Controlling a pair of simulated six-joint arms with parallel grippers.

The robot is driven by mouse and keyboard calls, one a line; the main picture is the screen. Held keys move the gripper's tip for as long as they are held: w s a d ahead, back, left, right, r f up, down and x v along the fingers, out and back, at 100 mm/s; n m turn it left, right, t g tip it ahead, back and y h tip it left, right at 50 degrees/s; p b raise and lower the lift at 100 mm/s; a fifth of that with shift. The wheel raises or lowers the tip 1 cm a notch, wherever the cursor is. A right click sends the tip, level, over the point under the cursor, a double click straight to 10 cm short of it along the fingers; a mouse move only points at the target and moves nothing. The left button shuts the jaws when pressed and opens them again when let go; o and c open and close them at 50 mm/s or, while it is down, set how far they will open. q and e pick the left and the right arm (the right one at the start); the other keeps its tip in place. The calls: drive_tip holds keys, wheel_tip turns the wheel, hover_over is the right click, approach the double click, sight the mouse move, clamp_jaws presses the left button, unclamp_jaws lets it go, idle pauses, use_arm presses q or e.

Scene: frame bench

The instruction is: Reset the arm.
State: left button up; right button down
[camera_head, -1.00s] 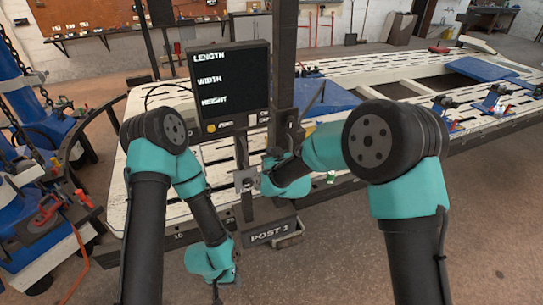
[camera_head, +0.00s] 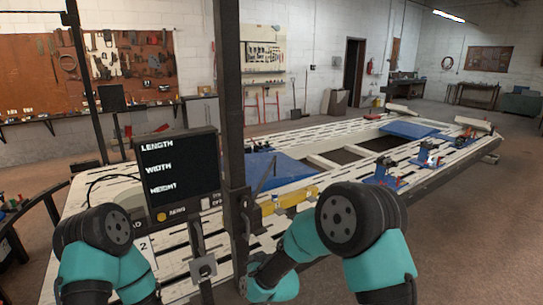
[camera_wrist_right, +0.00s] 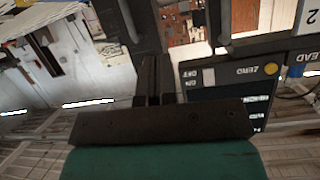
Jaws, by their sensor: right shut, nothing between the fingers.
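My right arm (camera_head: 362,240) comes in from the lower right of the head view and bends left toward the dark upright post (camera_head: 230,100). My right gripper (camera_head: 251,268) is small and partly hidden at its wrist, low beside that post. In the right wrist view its dark fingers (camera_wrist_right: 153,78) are together with nothing between them. My left arm (camera_head: 95,245) shows at the lower left of the head view. Its gripper is below the picture's edge.
The measuring screen (camera_head: 178,172), reading LENGTH, WIDTH, HEIGHT, stands left of the post, close to my right gripper. It shows upside down in the wrist view (camera_wrist_right: 232,102). The white slotted bench (camera_head: 330,133) carries blue plates (camera_head: 409,130) and clamps (camera_head: 382,172). Open floor lies at right.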

drive_tip(key=s+d+f+m+g+h, duration=0.25)
drive_tip(key=s+d+f, duration=0.25)
drive_tip(key=d+f, duration=0.35)
drive_tip(key=s+d+f+m+g+h, duration=0.1)
drive_tip(key=s+d+f+g, duration=0.2)
drive_tip(key=s+d+f, duration=0.5)
drive_tip(key=s+d+f+m+g, duration=0.2)
drive_tip(key=s+d+f, duration=0.1)
drive_tip(key=s+d, duration=0.3)
drive_tip(key=s+d+f+m+g, duration=0.1)
drive_tip(key=s+d+f+g, duration=0.2)
drive_tip(key=s+d, duration=0.4)
drive_tip(key=s, duration=0.4)
drive_tip(key=shift+s+m, duration=0.3)
drive_tip(key=shift+m, duration=0.05)
drive_tip(key=shift+f+g, duration=0.1)
drive_tip(key=shift+g, duration=0.15)
